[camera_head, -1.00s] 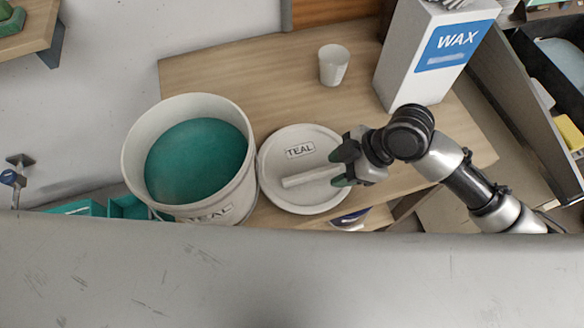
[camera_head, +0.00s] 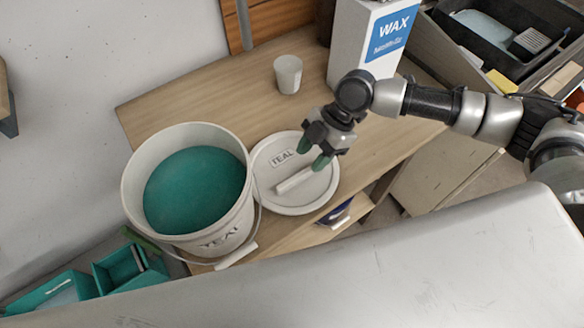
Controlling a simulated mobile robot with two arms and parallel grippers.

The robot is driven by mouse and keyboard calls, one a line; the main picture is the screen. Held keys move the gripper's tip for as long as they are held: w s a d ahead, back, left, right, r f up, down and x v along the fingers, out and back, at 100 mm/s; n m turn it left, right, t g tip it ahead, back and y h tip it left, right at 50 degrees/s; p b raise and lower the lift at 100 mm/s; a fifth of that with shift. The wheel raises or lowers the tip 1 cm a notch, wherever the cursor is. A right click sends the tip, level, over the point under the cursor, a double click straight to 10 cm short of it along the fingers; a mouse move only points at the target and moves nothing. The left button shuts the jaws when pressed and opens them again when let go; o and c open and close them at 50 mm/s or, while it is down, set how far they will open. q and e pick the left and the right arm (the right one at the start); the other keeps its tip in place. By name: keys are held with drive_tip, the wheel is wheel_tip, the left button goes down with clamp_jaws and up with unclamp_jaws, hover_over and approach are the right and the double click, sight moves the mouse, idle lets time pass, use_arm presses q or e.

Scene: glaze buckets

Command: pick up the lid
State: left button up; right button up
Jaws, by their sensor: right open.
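The white round lid (camera_head: 277,203), marked TEAL and with a raised bar handle (camera_head: 294,181), lies flat on the wooden table. My right gripper (camera_head: 312,154) is open with dark green fingertips. It is over the lid's upper right part, close to the upper right end of the handle. I cannot tell whether the fingertips touch the lid. The white bucket (camera_head: 236,220), labelled TEAL and holding teal glaze (camera_head: 194,190), stands open just left of the lid. My left gripper is not in view.
A white cup (camera_head: 288,74) stands behind the lid. A white WAX box (camera_head: 345,45) stands behind my right gripper. Teal bins (camera_head: 120,270) are below left of the table. A dark tray (camera_head: 500,45) is at the upper right. The left table top (camera_head: 165,108) is clear.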

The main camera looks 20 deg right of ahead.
sight(301, 173)
drive_tip(key=p+x, duration=0.2)
drive_tip(key=x, duration=0.2)
drive_tip(key=shift+s+a+f, duration=0.1)
drive_tip(key=shift+s+f, duration=0.05)
drive_tip(key=shift+s, duration=0.1)
drive_tip(key=shift+a+f, duration=0.1)
drive_tip(key=shift+f, duration=0.15)
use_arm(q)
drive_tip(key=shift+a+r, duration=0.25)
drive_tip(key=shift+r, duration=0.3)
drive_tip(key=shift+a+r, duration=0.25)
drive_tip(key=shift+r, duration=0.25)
use_arm(e)
clamp_jaws()
